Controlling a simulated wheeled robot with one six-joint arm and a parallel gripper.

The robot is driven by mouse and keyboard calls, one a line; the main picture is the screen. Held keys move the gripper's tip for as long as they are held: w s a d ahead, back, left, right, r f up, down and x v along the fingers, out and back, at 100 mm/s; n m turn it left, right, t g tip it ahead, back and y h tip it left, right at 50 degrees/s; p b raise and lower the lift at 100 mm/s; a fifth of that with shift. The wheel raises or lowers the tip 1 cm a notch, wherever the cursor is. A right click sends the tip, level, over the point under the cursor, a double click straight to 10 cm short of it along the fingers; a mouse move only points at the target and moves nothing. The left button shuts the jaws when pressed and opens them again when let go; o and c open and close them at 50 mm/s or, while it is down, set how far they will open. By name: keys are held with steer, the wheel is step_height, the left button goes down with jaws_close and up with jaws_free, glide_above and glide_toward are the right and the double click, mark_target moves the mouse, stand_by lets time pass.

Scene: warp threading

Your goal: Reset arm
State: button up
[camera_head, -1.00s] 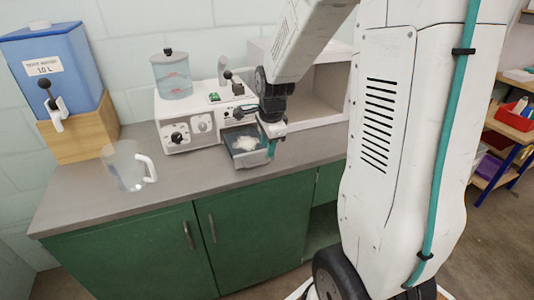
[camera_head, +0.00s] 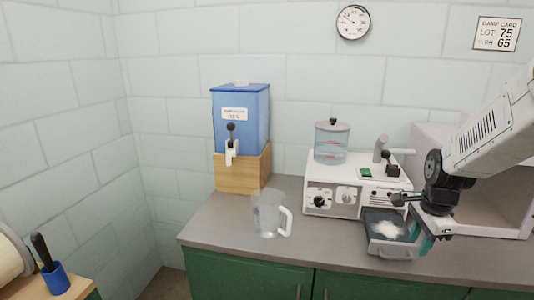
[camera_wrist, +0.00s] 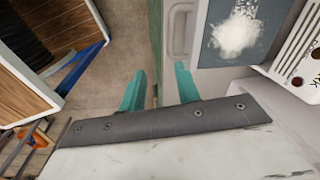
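My gripper (camera_head: 424,246) is at the right front corner of an open drawer (camera_head: 392,252) that holds white powder (camera_head: 388,230). In the wrist view my gripper (camera_wrist: 160,88) shows two teal fingers spread apart with nothing between them. The drawer's handle (camera_wrist: 180,32) lies just beyond the right finger there, apart from it. My arm reaches in from the right in the head view.
The drawer belongs to a white machine (camera_head: 325,180) on a grey counter (camera_head: 220,230). A clear jug (camera_head: 267,215), a blue water tank (camera_head: 240,120) on a wooden block and a white open-fronted box (camera_head: 500,208) stand nearby. The counter's front left is clear.

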steer(key=s+a+r+n, duration=0.4)
steer(key=s+n, duration=0.2)
steer(key=s, duration=0.1)
steer(key=s+a+r+n, duration=0.3)
steer(key=s+a+n, duration=0.2)
steer(key=s, duration=0.3)
steer(key=s+a+r+n, duration=0.4)
steer(key=s+a+n, duration=0.1)
steer(key=s+n, duration=0.2)
steer(key=shift+s+r+n, duration=0.25)
steer(key=shift+r+n, duration=0.05)
steer(key=shift+n, duration=0.1)
